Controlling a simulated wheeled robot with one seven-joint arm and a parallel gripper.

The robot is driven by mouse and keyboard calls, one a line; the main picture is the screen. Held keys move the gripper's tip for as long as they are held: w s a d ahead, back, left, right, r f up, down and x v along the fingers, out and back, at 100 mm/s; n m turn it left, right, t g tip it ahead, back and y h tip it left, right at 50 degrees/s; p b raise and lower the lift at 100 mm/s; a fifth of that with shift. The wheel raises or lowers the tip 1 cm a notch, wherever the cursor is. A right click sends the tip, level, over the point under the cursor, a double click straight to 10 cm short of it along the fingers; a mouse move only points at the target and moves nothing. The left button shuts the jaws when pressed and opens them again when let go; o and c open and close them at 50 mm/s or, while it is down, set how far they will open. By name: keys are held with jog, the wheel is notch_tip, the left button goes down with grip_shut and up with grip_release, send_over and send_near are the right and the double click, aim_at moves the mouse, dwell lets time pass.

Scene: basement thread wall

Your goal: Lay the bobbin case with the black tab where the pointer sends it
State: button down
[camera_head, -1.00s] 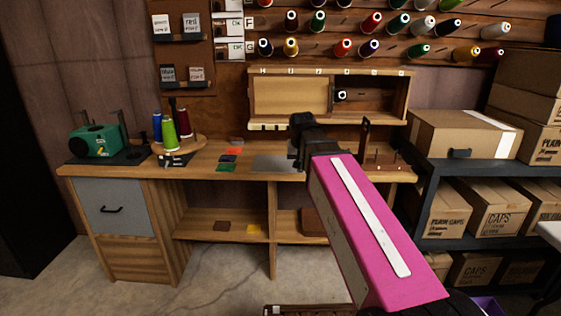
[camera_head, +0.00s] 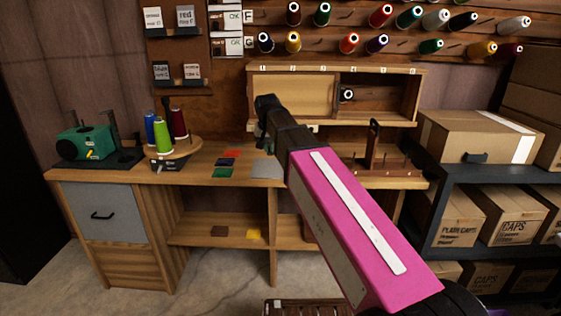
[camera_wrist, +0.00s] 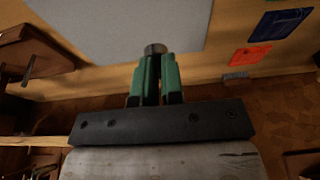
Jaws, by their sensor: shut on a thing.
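My gripper (camera_wrist: 156,75) has green fingers closed on a small round metal piece, which looks like the bobbin case (camera_wrist: 155,48), in the wrist view. No black tab can be made out on it. In the head view my gripper (camera_head: 262,138) points down over the workbench, near the grey mat (camera_head: 267,169); its fingertips are mostly hidden there. The mat (camera_wrist: 125,25) also lies beyond the held piece in the wrist view. I cannot make out a pointer clearly in either view.
Coloured patches, including a green one (camera_head: 223,173), lie left of the mat. A spool stand (camera_head: 172,150) and a green machine (camera_head: 86,142) stand further left. A wooden rack (camera_head: 375,155) stands right. A wall cabinet (camera_head: 292,95) hangs behind my gripper.

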send_over(280, 168)
notch_tip(280, 168, down, 3)
jog(key=shift+f, duration=0.2)
jog(key=shift+d+f, duration=0.1)
jog(key=shift+f, duration=1.9)
jog(key=c, duration=1.2)
grip_release()
jog(key=shift+f, duration=0.15)
jog(key=shift+c, duration=0.2)
